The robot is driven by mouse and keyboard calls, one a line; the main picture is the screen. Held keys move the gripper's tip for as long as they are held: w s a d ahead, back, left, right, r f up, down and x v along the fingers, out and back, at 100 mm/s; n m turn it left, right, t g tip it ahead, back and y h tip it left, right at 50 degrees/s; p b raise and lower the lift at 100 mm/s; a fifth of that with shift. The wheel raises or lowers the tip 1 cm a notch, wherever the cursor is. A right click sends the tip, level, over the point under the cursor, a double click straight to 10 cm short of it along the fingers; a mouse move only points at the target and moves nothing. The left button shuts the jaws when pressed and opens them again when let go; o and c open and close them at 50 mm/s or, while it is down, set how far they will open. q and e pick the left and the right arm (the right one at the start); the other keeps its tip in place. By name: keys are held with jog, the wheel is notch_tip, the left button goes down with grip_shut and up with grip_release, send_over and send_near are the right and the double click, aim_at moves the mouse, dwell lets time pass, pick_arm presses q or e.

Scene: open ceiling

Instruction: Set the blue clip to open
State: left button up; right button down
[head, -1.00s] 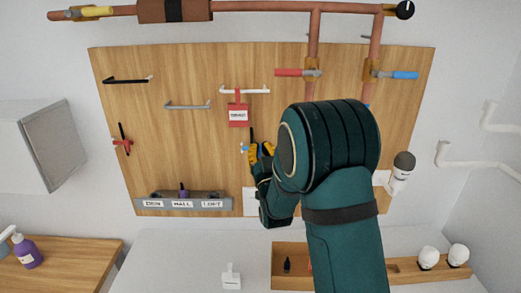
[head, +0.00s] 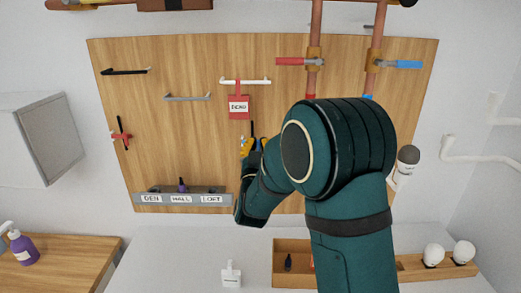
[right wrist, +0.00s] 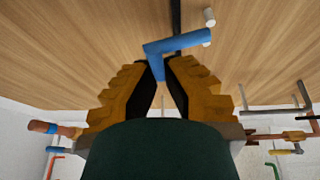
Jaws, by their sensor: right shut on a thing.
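The blue clip (right wrist: 178,43) is a bent, L-shaped blue piece in front of the wooden board in the right wrist view. One leg runs up to the right beside a pale peg, and the other hangs down between the fingertips. My right gripper (right wrist: 162,78), with yellow ridged fingers, is shut on that lower leg. In the head view my right gripper (head: 247,146) is at the middle of the board, below the red tag, and its wrist largely hides the clip. My left gripper is not in view.
The wooden board (head: 170,72) carries bar handles, a red tag (head: 238,106) and a red-handled clip (head: 122,139). A red lever (head: 290,61) and a blue lever (head: 408,64) sit on copper pipes at right. A grey labelled rack (head: 183,209) is at lower left.

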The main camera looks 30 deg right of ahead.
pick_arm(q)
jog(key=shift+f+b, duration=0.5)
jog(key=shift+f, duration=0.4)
pick_arm(e)
jog(key=shift+w+a+r+m+g+h, duration=0.1)
jog(key=shift+w+a+m+g+h, duration=0.15)
jog(key=shift+a+m+g+h, duration=2.1)
jog(key=shift+w+d+m+g+h, duration=0.3)
jog(key=shift+m+g+h, duration=0.9)
jog(key=shift+g, duration=3.2)
jog(key=shift+w+a+r+m+g+h, duration=0.15)
jog(key=shift+a+m+g+h, duration=0.85)
jog(key=shift+m+g, duration=1.85)
jog(key=shift+d+f+n+g, duration=0.1)
jog(key=shift+d+n+g, duration=0.05)
jog(key=shift+n+g, duration=0.3)
jog(key=c, duration=1)
grip_release()
jog(key=shift+f, duration=0.1)
